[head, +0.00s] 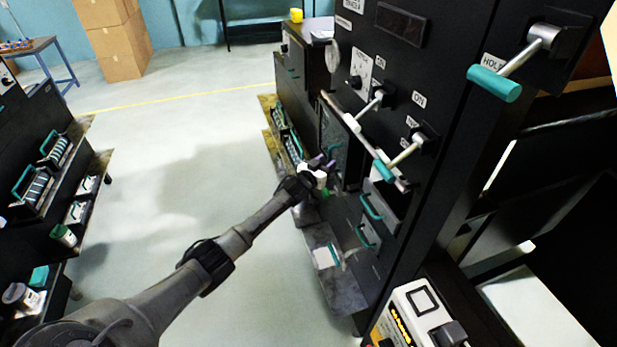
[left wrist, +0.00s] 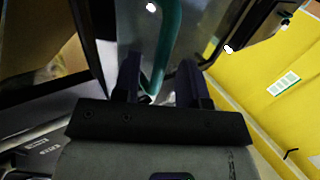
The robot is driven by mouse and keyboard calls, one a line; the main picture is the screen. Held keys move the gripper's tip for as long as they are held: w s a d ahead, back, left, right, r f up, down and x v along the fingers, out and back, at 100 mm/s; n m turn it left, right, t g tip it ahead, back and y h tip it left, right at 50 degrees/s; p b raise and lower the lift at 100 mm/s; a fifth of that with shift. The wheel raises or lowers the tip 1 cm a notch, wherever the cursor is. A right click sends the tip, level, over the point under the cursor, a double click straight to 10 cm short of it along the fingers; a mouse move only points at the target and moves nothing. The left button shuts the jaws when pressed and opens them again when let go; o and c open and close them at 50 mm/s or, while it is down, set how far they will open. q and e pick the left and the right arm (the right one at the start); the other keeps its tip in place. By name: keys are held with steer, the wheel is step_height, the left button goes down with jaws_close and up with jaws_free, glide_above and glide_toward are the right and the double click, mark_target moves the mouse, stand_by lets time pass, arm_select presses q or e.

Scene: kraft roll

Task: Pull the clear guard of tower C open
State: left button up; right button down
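A dark, see-through guard panel (head: 331,128) is on the side of the black tower, with a teal handle (head: 335,150) on it. My left gripper (head: 325,168) is close to the panel's lower part. In the left wrist view, a teal bar handle (left wrist: 169,40) runs down between the two fingers of my left gripper (left wrist: 160,75). The fingers stand apart with the bar between them, and a gap shows beside it. Firm contact cannot be seen. The clear panel (left wrist: 215,20) shows behind the bar. My right gripper is in neither view.
Teal-ended levers (head: 495,83) stick out from the black cabinet at the right. Drawers with teal handles (head: 371,207) lie below the guard. A grey ledge (head: 335,270) juts out near the floor. A rack (head: 45,185) stands at the left, with open floor between.

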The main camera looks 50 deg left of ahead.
arm_select(q)
steer(key=p+v, duration=0.1)
steer(key=v, duration=1)
steer(key=shift+s, duration=0.35)
